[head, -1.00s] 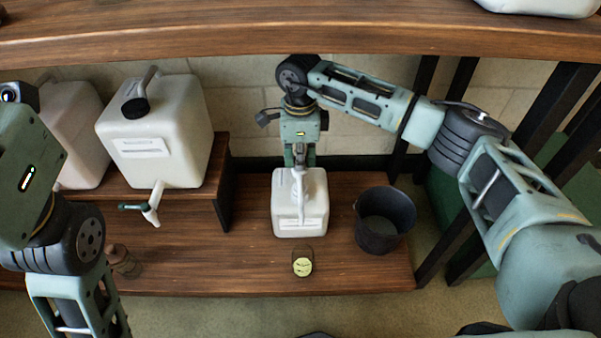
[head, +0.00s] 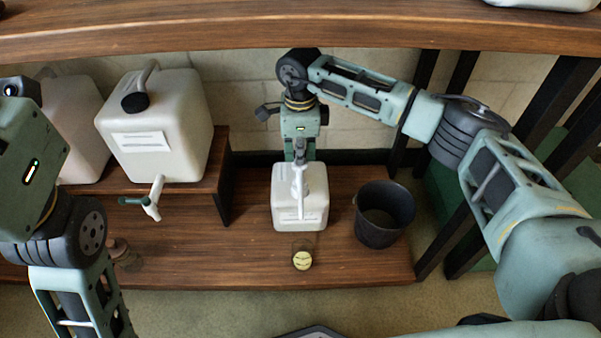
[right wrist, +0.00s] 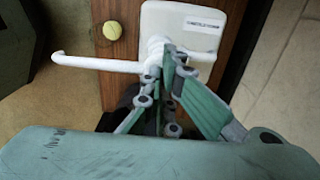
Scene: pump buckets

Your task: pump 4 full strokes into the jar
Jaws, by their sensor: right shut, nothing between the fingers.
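The white pump bucket (head: 285,213) stands on the lower wooden shelf. Its pump head and long spout (head: 300,205) point toward the front. A small clear jar (head: 302,260) with something yellow-green in it stands in front, near the spout's end; it also shows in the right wrist view (right wrist: 112,30). My right gripper (head: 300,158) is shut and empty, at the top of the pump head; its fingers (right wrist: 163,92) partly hide the head in the right wrist view. Whether they touch it is hard to tell. My left arm is at the left edge; its fingers are out of view.
A dark bucket (head: 384,215) stands right of the pump bucket. A white jug with a tap (head: 158,130) stands on a raised step at left, another behind it. A brown glass jar (head: 122,254) is near my left arm. An upper shelf (head: 300,28) runs overhead.

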